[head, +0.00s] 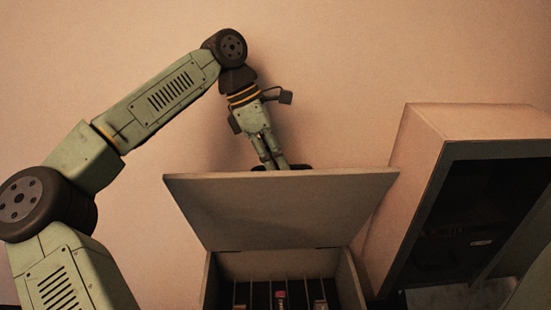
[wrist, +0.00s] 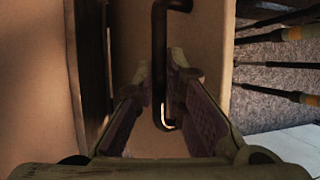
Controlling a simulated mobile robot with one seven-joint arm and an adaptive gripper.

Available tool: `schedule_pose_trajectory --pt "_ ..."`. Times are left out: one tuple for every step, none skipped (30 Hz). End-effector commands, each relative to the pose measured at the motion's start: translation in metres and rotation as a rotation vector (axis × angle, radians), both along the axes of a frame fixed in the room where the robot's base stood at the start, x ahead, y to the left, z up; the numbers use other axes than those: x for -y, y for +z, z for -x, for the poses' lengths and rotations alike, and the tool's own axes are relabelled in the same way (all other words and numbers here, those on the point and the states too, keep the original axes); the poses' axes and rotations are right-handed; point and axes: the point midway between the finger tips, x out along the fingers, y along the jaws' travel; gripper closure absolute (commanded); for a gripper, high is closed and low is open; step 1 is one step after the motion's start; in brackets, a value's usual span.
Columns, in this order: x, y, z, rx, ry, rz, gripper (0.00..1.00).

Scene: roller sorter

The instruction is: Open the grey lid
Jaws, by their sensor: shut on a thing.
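The grey lid (head: 285,205) stands raised and tilted above the box (head: 215,280) in the head view, its underside facing the camera. My gripper (head: 281,167) is at the lid's top edge, with its fingertips hidden there. In the wrist view, the lid's face (wrist: 208,45) fills the middle and carries a dark bar handle (wrist: 159,45). My gripper (wrist: 163,85) has one finger on each side of the handle and is shut on it.
Inside the box are thin dividers and a small pink-topped item (head: 281,295). A large open-fronted cabinet (head: 420,150) stands close on the right.

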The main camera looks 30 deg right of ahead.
Motion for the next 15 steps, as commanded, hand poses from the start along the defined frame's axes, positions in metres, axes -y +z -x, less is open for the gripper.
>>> schedule_pose_trajectory --pt "-0.0012 -0.0093 -0.0025 0.001 0.007 -0.014 1.00" --pt "-0.0012 -0.0094 -0.0024 0.001 0.007 -0.014 1.00" --pt "-0.0012 -0.0094 -0.0024 0.001 0.006 -0.015 1.00" --pt "-0.0013 -0.0094 -0.0025 0.001 0.006 -0.015 1.00" --pt "-0.0012 -0.0094 -0.0024 0.001 0.006 -0.015 1.00" --pt "-0.0012 -0.0094 -0.0024 0.001 0.006 -0.015 1.00" --pt "-0.0012 -0.0094 -0.0024 0.001 0.006 -0.015 1.00" --pt "-0.0013 -0.0093 -0.0024 0.001 0.005 -0.015 1.00" --pt "-0.0013 -0.0093 -0.0024 0.001 0.005 -0.015 0.88" --pt "-0.0013 -0.0092 -0.0024 0.002 0.006 -0.014 0.86" --pt "-0.0013 -0.0090 -0.0024 0.002 0.006 -0.014 0.84" --pt "-0.0012 -0.0085 -0.0023 0.002 0.005 -0.013 0.82" --pt "-0.0012 -0.0080 -0.0022 0.002 0.005 -0.013 0.80" --pt "-0.0011 -0.0076 -0.0021 0.001 0.005 -0.012 0.78" --pt "-0.0011 -0.0070 -0.0020 0.002 0.005 -0.012 0.75"
